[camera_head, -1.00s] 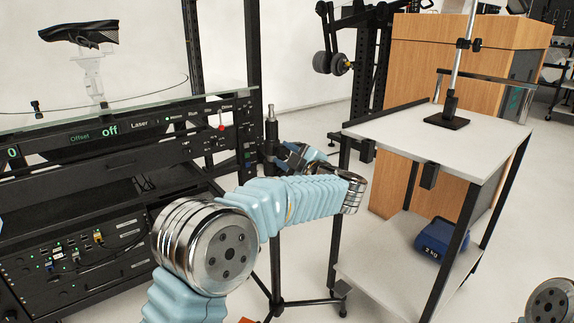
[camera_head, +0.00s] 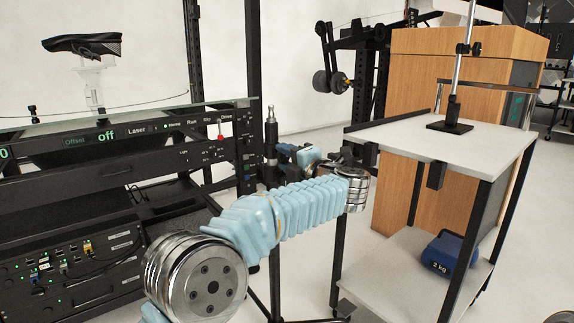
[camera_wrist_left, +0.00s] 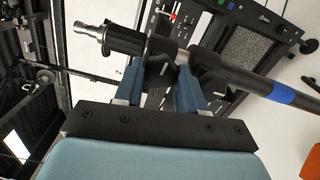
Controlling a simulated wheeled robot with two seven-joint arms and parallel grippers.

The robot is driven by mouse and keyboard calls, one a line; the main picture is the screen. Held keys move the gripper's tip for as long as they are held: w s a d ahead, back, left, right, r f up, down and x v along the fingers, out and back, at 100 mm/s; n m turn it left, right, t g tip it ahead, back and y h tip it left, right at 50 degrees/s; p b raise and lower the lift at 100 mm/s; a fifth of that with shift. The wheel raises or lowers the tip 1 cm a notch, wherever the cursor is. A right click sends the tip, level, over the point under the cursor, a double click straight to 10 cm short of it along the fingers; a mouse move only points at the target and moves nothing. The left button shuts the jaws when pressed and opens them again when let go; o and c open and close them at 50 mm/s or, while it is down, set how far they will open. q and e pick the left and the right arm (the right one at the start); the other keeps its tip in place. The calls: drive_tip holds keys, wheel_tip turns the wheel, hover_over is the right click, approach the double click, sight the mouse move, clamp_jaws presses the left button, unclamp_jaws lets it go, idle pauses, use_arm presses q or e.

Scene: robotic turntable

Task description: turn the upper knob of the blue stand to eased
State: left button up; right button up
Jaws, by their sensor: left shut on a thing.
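The stand (camera_head: 271,136) is a dark upright pole with a silver tip, left of the white-topped table in the head view. In the left wrist view its pole (camera_wrist_left: 240,77) runs across the picture, with a blue band (camera_wrist_left: 282,93) on it. My left gripper (camera_wrist_left: 160,68) has its two blue fingers closed around a black knob (camera_wrist_left: 159,72) on the pole, near the silver-tipped end. The fingers hide part of the knob, and I cannot read its setting. In the head view the left gripper (camera_head: 288,151) is small beside the pole. My right gripper is out of view.
A black equipment rack (camera_head: 70,210) stands at the left, close to the stand. A white-topped table (camera_head: 445,140) stands at the right, near my left wrist, with a blue 2 kg weight (camera_head: 445,252) on its lower shelf. A wooden cabinet (camera_head: 440,70) is behind.

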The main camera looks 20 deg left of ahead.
use_arm(q)
drive_tip(key=shift+f+n, duration=0.1)
drive_tip(key=shift+n, duration=0.3)
drive_tip(key=o, duration=1.1)
drive_tip(key=shift+c, duration=0.2)
drive_tip(key=v, duration=1.3)
drive_tip(key=shift+s+d, duration=0.25)
drive_tip(key=shift+d, duration=0.1)
